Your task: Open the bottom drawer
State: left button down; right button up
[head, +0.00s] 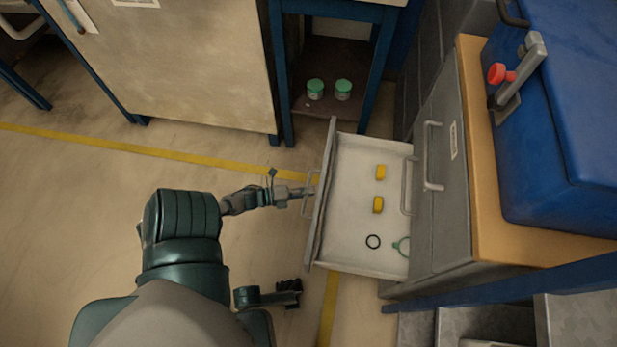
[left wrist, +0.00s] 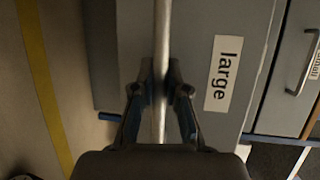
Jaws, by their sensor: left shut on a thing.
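The bottom drawer (head: 359,235) stands pulled out to the left from the grey cabinet. Its grey front also shows in the left wrist view (left wrist: 190,60), with a white label reading "large". My left gripper (head: 306,191) is at the drawer's front, shut on the metal bar handle (left wrist: 160,40). In the left wrist view its two fingers (left wrist: 160,92) close around the bar from both sides.
Closed drawers with handles (head: 433,157) are above the open one. A blue case (head: 560,120) sits on the wooden top (head: 482,200). Two green-lidded jars (head: 343,89) stand on a low shelf beyond. The floor left of the drawer is clear around a yellow line (head: 150,150).

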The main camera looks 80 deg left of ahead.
pick_arm(q)
jog(key=c, duration=1.2)
grip_release()
jog(key=shift+s+f, duration=0.1)
jog(key=shift+f, duration=0.15)
jog(key=shift+r, duration=0.1)
jog(key=shift+s+r, duration=0.35)
jog(key=shift+s, duration=1.6)
jog(key=shift+s+r, duration=0.35)
jog(key=shift+s, duration=1.55)
jog(key=shift+s+r, duration=0.35)
jog(key=shift+s, duration=1.6)
jog(key=shift+s, duration=0.1)
